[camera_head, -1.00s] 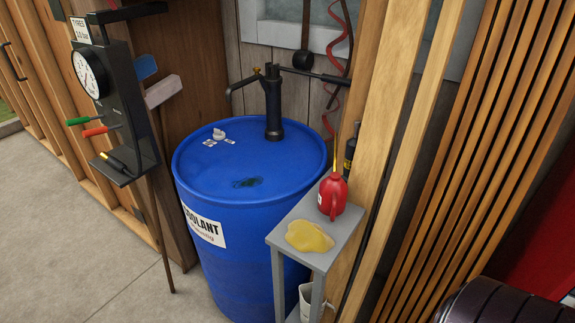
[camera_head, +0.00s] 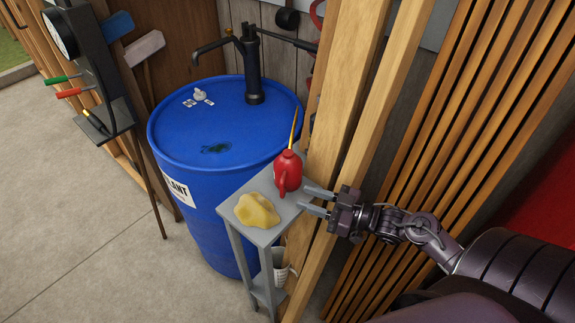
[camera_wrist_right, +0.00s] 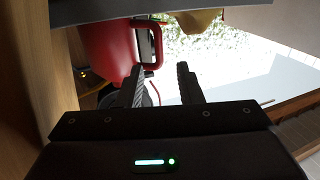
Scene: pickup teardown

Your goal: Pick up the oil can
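The red oil can (camera_head: 288,171) with a thin yellow spout stands upright on the small grey stand (camera_head: 262,236), near its back right corner. My right gripper (camera_head: 318,200) reaches in from the right, its two fingers apart and pointing at the can, with nothing between them. In the right wrist view the can (camera_wrist_right: 104,40) and its red handle lie just beyond the open fingertips (camera_wrist_right: 158,70), toward the left finger. I cannot tell whether a finger touches the handle. My left gripper is not in view.
A yellow cloth (camera_head: 257,211) lies on the stand in front of the can. A blue coolant drum (camera_head: 215,130) with a black pump stands behind. Wooden posts (camera_head: 345,110) rise close behind the gripper. A white container (camera_head: 281,268) sits on the lower shelf. The floor at left is clear.

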